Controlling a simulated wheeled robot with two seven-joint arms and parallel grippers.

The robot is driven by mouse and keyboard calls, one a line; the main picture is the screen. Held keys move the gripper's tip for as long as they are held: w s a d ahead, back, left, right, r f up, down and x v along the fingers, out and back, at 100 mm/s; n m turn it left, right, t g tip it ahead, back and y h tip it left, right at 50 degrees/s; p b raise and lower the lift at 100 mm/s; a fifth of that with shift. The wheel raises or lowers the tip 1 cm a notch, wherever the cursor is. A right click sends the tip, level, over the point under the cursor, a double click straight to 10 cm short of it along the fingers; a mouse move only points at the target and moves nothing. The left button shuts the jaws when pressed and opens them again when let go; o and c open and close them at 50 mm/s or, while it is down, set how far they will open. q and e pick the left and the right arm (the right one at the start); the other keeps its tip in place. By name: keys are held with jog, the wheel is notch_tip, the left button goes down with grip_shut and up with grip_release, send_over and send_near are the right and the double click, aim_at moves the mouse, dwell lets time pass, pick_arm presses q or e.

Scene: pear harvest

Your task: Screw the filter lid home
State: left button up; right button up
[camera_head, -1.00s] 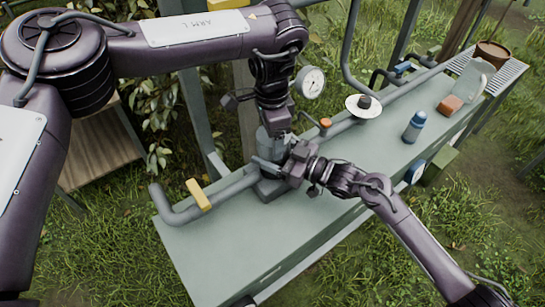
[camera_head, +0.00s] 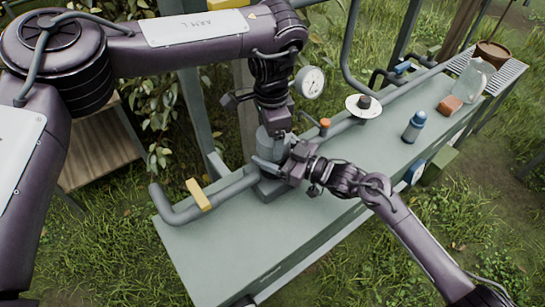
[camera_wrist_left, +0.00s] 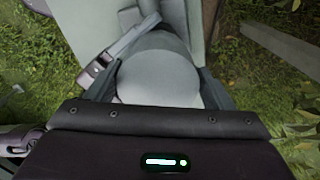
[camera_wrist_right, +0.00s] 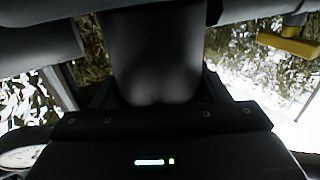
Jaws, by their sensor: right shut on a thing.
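The grey filter (camera_head: 268,142) stands on the bench, in line with a grey pipe. My left gripper (camera_head: 274,134) points down over its top. In the left wrist view the pale round lid (camera_wrist_left: 160,82) lies between the two spread fingers of my left gripper (camera_wrist_left: 160,88), which look just clear of its sides. My right gripper (camera_head: 268,165) comes in from the right, low on the filter, and is shut on the filter body. The right wrist view shows the dark filter body (camera_wrist_right: 155,55) between its fingers. The lid's thread is hidden.
The front bench is clear.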

pick_arm(q)
jog(key=o, duration=0.4)
jog(key=shift+w+d, duration=0.15)
jog(key=shift+w, duration=0.1)
pick_arm(e)
jog(key=shift+f, duration=0.15)
pick_arm(q)
jog(key=shift+s, duration=0.1)
jog(key=shift+s+r, duration=0.1)
jog(key=shift+r, duration=2.15)
jog(key=shift+o, duration=0.8)
jog(key=shift+r, duration=0.1)
